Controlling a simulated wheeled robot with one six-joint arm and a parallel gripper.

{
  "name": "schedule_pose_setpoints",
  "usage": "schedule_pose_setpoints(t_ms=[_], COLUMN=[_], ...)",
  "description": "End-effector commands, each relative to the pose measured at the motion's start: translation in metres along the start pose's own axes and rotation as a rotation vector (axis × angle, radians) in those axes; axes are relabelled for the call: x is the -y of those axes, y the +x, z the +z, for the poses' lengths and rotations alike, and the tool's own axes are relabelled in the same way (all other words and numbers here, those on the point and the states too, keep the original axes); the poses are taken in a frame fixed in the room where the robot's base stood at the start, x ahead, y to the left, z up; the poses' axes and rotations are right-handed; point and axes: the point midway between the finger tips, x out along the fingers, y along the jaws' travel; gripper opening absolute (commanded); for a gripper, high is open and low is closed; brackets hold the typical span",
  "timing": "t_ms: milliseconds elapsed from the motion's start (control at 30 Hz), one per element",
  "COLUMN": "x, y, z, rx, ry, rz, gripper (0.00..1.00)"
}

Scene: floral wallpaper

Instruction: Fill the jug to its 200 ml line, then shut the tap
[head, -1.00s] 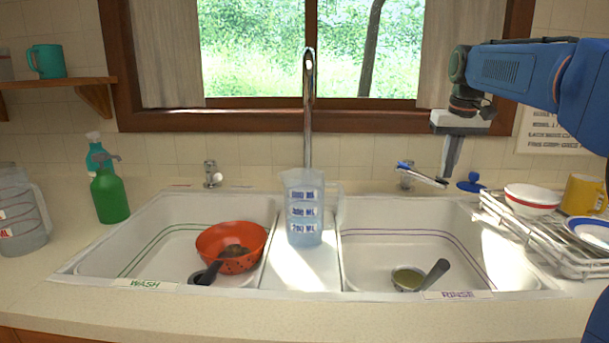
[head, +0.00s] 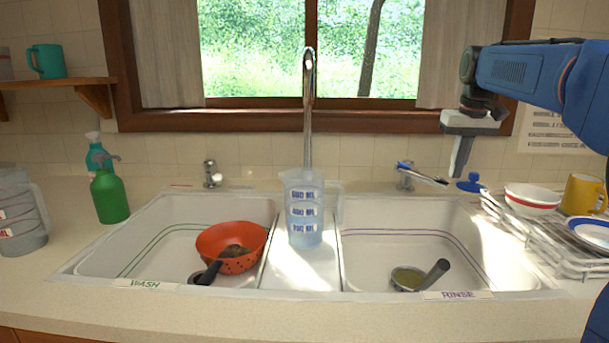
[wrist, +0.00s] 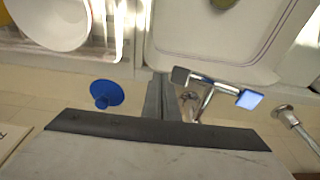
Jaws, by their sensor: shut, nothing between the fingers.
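The clear jug (head: 305,210) stands upright on the divider between the two basins, below the tall chrome spout (head: 309,100). It has three white label bands, too blurred to read surely. Bluish water shows in its lower part, around the lowest band. I cannot make out a stream. The right tap lever (head: 425,174), with blue on it, sticks out to the right over the rinse basin; it also shows in the wrist view (wrist: 215,83). My gripper (head: 458,174) is shut and empty, pointing down just right of the lever, apart from it; its fingers also show in the wrist view (wrist: 161,96).
A blue stopper-like piece (head: 472,184) lies behind the rinse basin. A dish rack (head: 530,235) with bowls and a yellow mug (head: 583,195) stands right. A red colander (head: 228,248) is in the wash basin. A second tap handle (head: 212,174) is at left.

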Motion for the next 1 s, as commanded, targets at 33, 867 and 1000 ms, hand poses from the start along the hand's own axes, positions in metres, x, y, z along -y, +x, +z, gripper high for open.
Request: schedule_pose_setpoints(t_ms=[33,867,1000], x=[-0.003,-0.005,-0.005], y=[0.000,-0.033,-0.044], z=[0.000,-0.007,-0.009], rx=[0.000,-0.003,-0.003], ry=[0.001,0.000,0.000], rz=[0.000,0.000,0.000], gripper=[0.00,0.00,0.00])
